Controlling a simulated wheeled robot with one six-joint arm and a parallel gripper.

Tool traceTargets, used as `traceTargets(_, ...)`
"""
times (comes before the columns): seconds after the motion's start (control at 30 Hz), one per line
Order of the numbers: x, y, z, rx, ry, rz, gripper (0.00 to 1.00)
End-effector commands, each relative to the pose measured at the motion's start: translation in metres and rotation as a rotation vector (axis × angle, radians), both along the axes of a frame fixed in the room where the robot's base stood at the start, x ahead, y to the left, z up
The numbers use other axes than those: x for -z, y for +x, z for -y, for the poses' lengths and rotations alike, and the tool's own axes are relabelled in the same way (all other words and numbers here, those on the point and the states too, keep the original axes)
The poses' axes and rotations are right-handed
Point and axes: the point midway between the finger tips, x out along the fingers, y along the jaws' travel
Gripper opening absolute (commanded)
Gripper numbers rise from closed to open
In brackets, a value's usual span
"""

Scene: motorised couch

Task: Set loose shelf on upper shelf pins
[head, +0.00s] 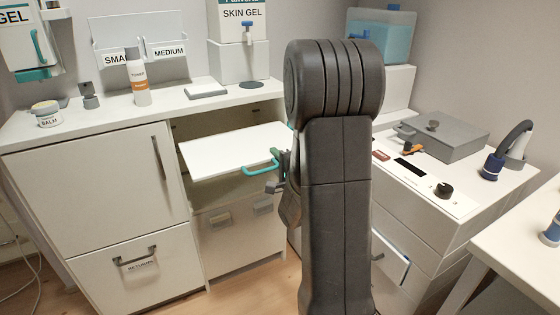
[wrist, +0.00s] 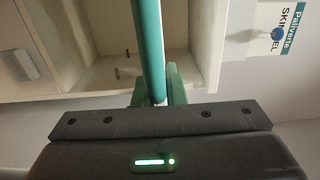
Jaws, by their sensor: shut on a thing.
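Small dark pins (wrist: 117,73) show on a pale cabinet wall there. I cannot tell whether the shelf touches any pins.
A closed door (head: 90,185) and a drawer (head: 145,265) lie left of the opening. A bottle (head: 137,80) and a skin gel dispenser (head: 240,45) stand on top. A counter with a grey box (head: 445,135) stands right.

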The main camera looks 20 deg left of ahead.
Motion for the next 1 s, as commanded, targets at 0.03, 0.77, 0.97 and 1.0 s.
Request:
traceTargets(0.03, -0.001, 0.003, -0.004, -0.001, 0.003, 0.003, 0.0)
traceTargets(0.77, -0.002, 0.04, -0.047, -0.002, 0.003, 0.003, 0.0)
traceTargets(0.97, -0.001, 0.05, -0.059, -0.001, 0.003, 0.003, 0.0)
traceTargets(1.0, -0.002, 0.052, -0.061, -0.001, 0.003, 0.003, 0.0)
